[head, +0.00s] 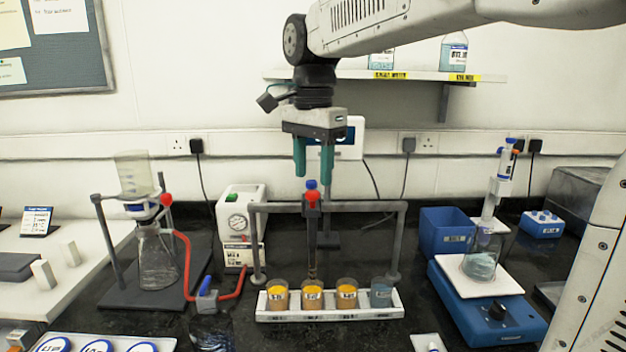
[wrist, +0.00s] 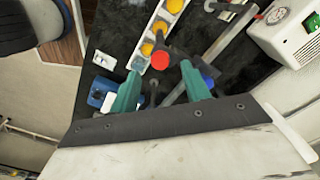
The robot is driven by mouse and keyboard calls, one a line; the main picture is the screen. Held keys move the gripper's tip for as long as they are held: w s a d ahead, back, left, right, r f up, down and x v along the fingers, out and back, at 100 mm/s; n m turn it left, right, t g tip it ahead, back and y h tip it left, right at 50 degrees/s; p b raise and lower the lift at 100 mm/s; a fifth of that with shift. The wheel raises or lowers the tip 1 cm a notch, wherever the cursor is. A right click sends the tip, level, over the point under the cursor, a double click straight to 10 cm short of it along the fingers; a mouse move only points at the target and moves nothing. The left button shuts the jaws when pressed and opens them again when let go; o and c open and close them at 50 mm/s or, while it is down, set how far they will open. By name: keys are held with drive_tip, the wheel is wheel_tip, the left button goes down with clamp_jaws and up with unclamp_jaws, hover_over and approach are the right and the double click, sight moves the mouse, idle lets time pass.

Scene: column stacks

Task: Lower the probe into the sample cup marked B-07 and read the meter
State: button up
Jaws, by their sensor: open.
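My gripper (head: 313,172), with two green fingers, is open and empty above the stand. The probe (head: 312,235) is a thin dark upright rod with a red and blue top, at the middle of the grey crossbar stand (head: 365,206). Its top is just below my fingertips. Its lower end is close behind the cups; I cannot tell whether it touches one. A white rack (head: 330,315) holds three cups of orange-yellow contents (head: 312,295) and one greyish cup (head: 381,293). Their labels are too small to read surely. The meter (head: 350,138) is partly hidden behind my gripper. My gripper (wrist: 162,84) also shows in the wrist view.
A flask stand (head: 158,260) with a red tube is left. A white gauge box (head: 240,225) stands behind the stand's left post. A blue balance (head: 485,310) and blue bin (head: 447,232) are right. A shelf (head: 420,75) is above. Black bench shows between them.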

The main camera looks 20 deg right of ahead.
drive_tip(key=shift+r, duration=2.35)
drive_tip(key=shift+w+n, duration=0.15)
drive_tip(key=shift+n, duration=0.45)
drive_tip(key=f+n, duration=0.1)
drive_tip(key=f, duration=0.1)
drive_tip(key=s+f+n, duration=0.1)
drive_tip(key=n, duration=0.1)
drive_tip(key=shift+s+d+f, duration=0.1)
drive_tip(key=shift+s+f, duration=0.1)
drive_tip(key=shift+f, duration=0.2)
drive_tip(key=s+d+f+n, duration=0.1)
drive_tip(key=s+f+n, duration=0.3)
drive_tip(key=s+f, duration=0.3)
drive_tip(key=s+d+f+n+t, duration=0.1)
drive_tip(key=s+f+n, duration=0.4)
drive_tip(key=s, duration=1.1)
wheel_tip(320, 180, down, 3)
drive_tip(key=shift+d+r, duration=0.15)
drive_tip(key=shift+d, duration=0.3)
